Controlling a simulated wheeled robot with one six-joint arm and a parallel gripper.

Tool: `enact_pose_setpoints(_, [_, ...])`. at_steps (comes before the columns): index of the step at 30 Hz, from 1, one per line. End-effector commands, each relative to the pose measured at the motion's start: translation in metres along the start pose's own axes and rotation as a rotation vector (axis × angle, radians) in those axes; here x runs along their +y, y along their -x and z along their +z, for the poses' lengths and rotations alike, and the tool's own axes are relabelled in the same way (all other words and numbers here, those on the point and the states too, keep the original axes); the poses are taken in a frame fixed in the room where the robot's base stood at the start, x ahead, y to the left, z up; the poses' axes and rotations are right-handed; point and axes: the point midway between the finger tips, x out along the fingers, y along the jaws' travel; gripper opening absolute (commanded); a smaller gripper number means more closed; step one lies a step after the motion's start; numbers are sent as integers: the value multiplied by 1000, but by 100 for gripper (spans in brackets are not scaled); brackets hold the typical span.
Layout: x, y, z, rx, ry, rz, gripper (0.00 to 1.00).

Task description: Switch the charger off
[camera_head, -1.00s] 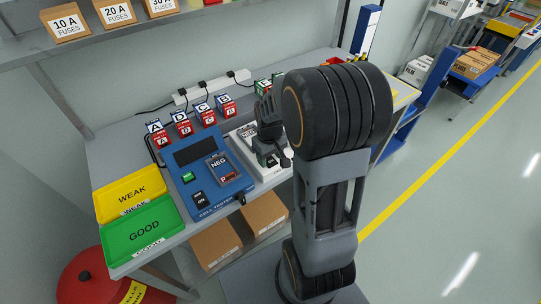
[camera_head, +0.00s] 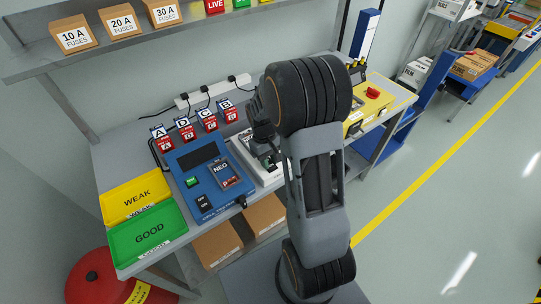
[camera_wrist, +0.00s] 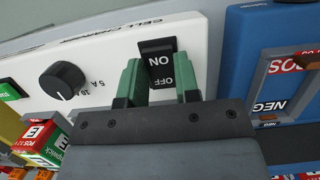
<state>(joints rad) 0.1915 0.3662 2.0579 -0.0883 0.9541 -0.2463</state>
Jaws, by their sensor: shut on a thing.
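The white cell charger (camera_head: 250,165) lies on the bench, partly hidden behind my arm in the head view. In the wrist view the charger (camera_wrist: 105,50) fills the upper left, with a black dial (camera_wrist: 63,80) and a black rocker switch (camera_wrist: 160,60) marked ON and OFF, the lettering upside down. Exact finger contact is hard to see. In the head view the fingers are hidden.
A yellow WEAK tray (camera_head: 135,193) and green GOOD tray (camera_head: 147,236) lie farther left. Red lettered blocks (camera_head: 210,123) stand behind. A red-and-green cell (camera_wrist: 42,138) shows lower left.

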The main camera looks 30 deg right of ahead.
Motion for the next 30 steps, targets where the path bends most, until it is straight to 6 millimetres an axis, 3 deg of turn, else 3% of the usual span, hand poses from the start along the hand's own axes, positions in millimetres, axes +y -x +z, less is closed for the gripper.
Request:
enact_pose_setpoints(12, [0, 0, -2, -49, 0, 2, 6])
enact_pose_setpoints(13, [0, 0, -2, -49, 0, 2, 31])
enact_pose_setpoints(20, [0, 0, -2, -48, 0, 1, 53])
enact_pose_setpoints(30, [0, 4, -2, -46, -1, 2, 55])
